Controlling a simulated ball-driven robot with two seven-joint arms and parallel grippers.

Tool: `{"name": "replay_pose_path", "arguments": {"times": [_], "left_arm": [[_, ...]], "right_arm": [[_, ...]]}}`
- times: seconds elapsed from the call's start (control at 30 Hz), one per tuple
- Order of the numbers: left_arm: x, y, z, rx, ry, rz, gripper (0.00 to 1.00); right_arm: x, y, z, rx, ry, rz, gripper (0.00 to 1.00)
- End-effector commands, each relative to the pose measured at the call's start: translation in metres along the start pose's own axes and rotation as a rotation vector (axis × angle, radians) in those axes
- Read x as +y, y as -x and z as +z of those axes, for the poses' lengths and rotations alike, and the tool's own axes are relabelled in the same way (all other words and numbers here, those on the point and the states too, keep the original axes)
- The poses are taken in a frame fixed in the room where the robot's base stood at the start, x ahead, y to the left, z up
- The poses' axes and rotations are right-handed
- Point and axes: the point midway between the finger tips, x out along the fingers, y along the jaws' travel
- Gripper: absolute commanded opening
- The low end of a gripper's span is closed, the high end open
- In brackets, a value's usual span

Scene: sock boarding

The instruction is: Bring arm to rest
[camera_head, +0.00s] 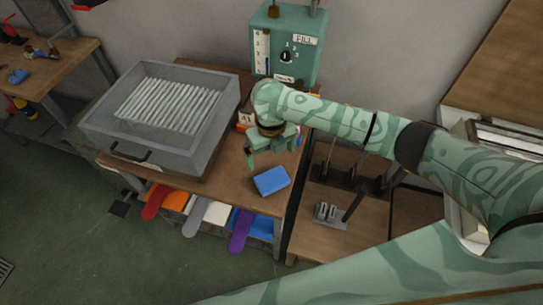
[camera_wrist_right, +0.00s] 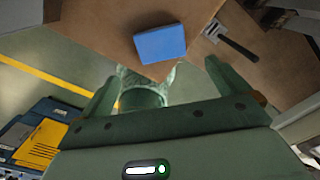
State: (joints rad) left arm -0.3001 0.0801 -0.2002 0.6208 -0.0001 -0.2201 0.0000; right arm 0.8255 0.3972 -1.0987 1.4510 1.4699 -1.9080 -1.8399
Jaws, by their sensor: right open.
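My right gripper (camera_head: 266,153) is above the wooden table, behind and a little left of a blue block (camera_head: 271,181). The gripper is open with nothing between its fingers. In the right wrist view my right gripper (camera_wrist_right: 160,85) shows its two fingers spread wide, and the blue block (camera_wrist_right: 160,44) lies on the table beyond the fingertips, apart from them. My right arm (camera_head: 345,122) reaches in from the right side of the head view. My left gripper is not seen in either view.
A grey bin (camera_head: 196,157) with a ribbed white rack stands left on the table (camera_head: 225,178). A green control box (camera_head: 288,50) stands behind the gripper. A dark lever fixture (camera_head: 345,178) stands right of the block.

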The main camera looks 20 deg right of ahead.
Motion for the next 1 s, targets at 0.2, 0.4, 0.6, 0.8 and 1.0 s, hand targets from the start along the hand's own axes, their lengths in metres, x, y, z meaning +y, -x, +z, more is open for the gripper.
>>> {"name": "replay_pose_path", "arguments": {"times": [0.2, 0.4, 0.6, 0.8, 1.0], "left_arm": [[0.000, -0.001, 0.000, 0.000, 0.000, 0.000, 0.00], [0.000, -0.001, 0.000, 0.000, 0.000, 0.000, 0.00], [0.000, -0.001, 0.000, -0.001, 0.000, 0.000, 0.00], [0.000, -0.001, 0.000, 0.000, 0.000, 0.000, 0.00], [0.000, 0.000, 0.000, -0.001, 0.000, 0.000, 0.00]], "right_arm": [[0.000, -0.001, 0.000, 0.001, 0.000, 0.000, 1.00], [0.000, -0.001, 0.000, 0.001, 0.000, 0.000, 1.00], [0.019, -0.009, -0.012, -0.028, -0.082, 0.036, 1.00], [0.070, -0.017, -0.054, -0.178, -0.682, 0.248, 1.00], [0.026, 0.000, -0.098, -0.339, -1.534, 0.430, 1.00]]}}
